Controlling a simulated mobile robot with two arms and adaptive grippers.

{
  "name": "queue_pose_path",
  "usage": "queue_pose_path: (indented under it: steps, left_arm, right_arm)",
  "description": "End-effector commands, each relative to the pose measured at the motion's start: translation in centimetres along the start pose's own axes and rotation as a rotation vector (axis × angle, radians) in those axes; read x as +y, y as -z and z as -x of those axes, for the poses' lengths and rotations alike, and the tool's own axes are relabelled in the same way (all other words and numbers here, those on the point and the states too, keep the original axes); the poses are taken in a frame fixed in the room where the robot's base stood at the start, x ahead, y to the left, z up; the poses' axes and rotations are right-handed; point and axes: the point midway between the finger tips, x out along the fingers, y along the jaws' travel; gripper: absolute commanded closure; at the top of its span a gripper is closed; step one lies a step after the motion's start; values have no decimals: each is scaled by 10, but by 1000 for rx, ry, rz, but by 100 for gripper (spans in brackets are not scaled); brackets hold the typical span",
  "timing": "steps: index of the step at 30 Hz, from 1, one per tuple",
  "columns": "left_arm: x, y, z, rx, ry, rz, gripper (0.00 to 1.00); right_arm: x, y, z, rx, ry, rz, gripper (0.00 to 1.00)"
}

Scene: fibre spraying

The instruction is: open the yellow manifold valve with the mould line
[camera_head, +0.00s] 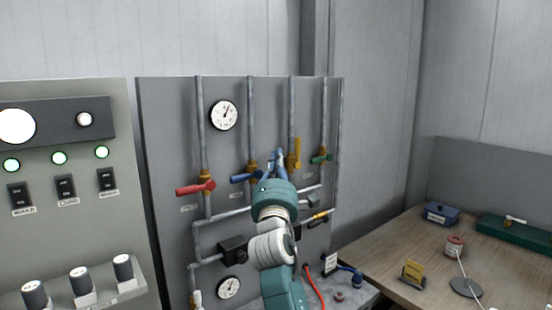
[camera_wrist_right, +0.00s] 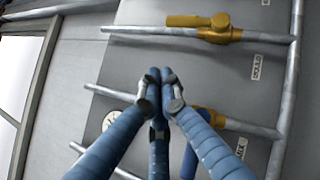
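The yellow valve (camera_head: 296,157) sits on the third pipe of the grey manifold panel. Its handle lies along the pipe, pointing up in the head view. In the right wrist view the yellow valve (camera_wrist_right: 205,27) is at the top, its handle parallel to the pipe, with a label reading like MOULD (camera_wrist_right: 257,67) beside it. My right gripper (camera_head: 279,152) is in front of the panel, just left of the yellow handle. In the wrist view its blue fingers (camera_wrist_right: 159,73) are together, empty and apart from the yellow handle. My left gripper is not in view.
A blue valve (camera_head: 244,176) and red valve (camera_head: 196,187) have handles across their pipes to the left. A green valve (camera_head: 321,157) is close on the right. A switch cabinet (camera_head: 60,230) stands left; a wooden bench (camera_head: 395,250) with small items stands right.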

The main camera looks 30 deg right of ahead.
Motion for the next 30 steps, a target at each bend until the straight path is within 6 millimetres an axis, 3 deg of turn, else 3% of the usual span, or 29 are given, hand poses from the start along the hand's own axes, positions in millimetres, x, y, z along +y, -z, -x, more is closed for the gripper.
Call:
queue_pose_path:
  steps: [3,7,18,30]
  left_arm:
    - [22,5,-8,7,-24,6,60]
    - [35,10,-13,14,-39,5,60]
    - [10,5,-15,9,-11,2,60]
    - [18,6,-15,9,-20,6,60]
  right_arm:
    - [7,0,21,2,-3,-3,100]
    - [14,-1,38,2,-3,-3,100]
    - [20,-3,49,2,0,-2,100]
    - [18,-2,50,5,4,-7,100]
